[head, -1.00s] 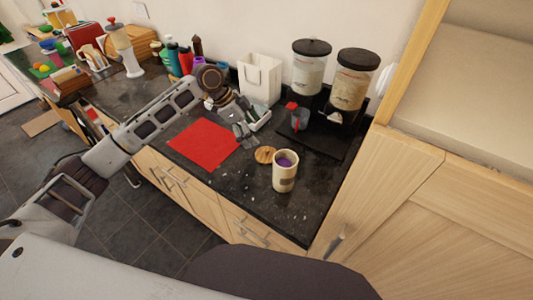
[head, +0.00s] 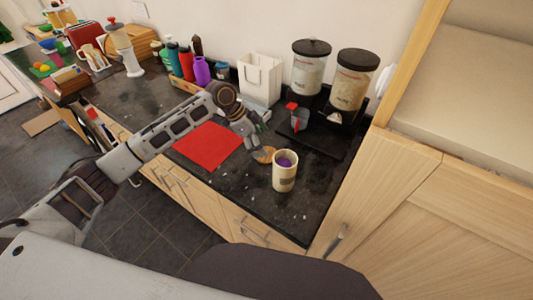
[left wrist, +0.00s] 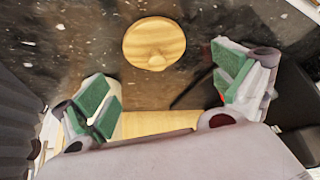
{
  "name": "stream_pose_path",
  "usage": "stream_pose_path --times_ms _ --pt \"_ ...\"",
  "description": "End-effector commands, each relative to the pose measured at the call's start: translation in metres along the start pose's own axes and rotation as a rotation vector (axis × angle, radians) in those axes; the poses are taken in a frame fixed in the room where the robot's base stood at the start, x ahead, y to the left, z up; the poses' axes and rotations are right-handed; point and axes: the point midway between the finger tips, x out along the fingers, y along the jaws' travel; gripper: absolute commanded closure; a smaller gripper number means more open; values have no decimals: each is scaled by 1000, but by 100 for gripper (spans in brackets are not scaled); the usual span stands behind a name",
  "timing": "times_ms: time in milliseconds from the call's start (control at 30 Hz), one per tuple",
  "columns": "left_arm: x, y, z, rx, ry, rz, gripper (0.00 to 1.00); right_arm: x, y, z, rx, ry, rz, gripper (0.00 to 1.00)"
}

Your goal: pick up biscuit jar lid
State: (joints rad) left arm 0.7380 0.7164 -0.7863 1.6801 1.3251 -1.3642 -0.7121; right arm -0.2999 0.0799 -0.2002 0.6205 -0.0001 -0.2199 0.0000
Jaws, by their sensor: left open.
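The biscuit jar lid (head: 264,155) is a round wooden disc lying on the dark counter, just left of the cream biscuit jar (head: 285,172). In the left wrist view the lid (left wrist: 154,42) shows whole, with a small round knob on top. The jar is upright and uncovered, with something purple inside. My left gripper (head: 258,141) is just behind the lid and partly covers it in the head view. In the left wrist view its green-padded fingers (left wrist: 167,93) are wide apart with nothing between them. My right gripper is not in view.
A red mat (head: 208,145) lies left of the lid. Behind stand a white holder (head: 260,77) and two clear dispensers (head: 311,68) on a black base. Several bottles (head: 187,63) stand at the back left. The counter's front edge is close to the jar.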

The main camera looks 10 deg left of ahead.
Motion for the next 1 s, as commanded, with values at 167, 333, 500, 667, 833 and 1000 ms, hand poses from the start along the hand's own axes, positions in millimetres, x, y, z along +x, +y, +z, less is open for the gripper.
stream_pose_path --times_ms 167,333,500,667,833,1000 --pt "17 2 2 0 0 3 3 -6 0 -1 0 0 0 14" --pt "36 3 3 0 -1 3 3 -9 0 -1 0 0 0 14" --pt "46 3 3 0 0 1 3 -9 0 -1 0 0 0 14" --pt "46 3 4 0 -1 1 3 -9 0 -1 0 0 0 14" --pt "46 3 4 0 -1 1 3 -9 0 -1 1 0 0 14" --pt "46 3 4 0 -1 1 9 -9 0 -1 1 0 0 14"
